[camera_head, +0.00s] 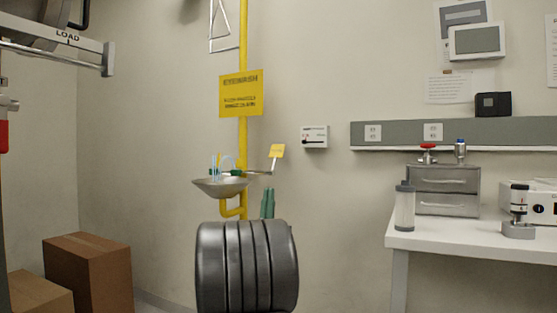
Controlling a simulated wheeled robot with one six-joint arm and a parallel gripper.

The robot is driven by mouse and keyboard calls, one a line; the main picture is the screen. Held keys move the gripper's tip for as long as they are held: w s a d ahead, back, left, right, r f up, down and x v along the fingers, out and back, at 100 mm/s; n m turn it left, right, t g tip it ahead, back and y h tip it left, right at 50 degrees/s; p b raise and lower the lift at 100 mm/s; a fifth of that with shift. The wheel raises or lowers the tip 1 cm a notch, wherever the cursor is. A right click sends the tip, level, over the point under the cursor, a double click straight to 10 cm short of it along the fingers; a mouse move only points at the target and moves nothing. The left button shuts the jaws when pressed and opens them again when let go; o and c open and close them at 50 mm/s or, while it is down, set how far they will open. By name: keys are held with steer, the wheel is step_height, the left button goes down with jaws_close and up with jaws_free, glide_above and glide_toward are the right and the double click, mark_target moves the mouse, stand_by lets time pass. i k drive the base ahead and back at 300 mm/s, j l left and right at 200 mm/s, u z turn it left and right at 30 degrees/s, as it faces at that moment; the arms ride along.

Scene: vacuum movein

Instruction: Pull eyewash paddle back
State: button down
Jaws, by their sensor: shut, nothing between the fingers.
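The eyewash paddle (277,151) is a small yellow plate on a thin metal stem, tilted a little, right of the eyewash bowl. A thin lever joins the stem's lower end to the green valve by the bowl. The grey eyewash bowl (221,187) hangs on a yellow pipe (243,140). Pale blue streaks like water rise above it. My gripper (268,190) shows only as narrow green fingertips, close together and pointing up, below the paddle and apart from it. The fingers look shut and empty. A dark ribbed cylinder of my arm hides the rest.
A yellow eyewash sign (241,93) is on the pipe. A small white wall box (314,137) is right of the paddle. A white bench (470,240) with drawers and instruments stands at right. Cardboard boxes (90,270) are at lower left.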

mark_target(277, 151)
steer(key=i+j, duration=0.1)
steer(key=i, duration=0.35)
steer(key=i+j+z, duration=0.15)
steer(key=i, duration=0.3)
steer(key=i+j, duration=0.1)
steer(key=i, duration=0.35)
steer(key=i+j+z, duration=0.1)
steer(key=i, duration=0.35)
steer(key=i+j+z, duration=0.1)
steer(key=i, duration=0.3)
steer(key=j, duration=0.1)
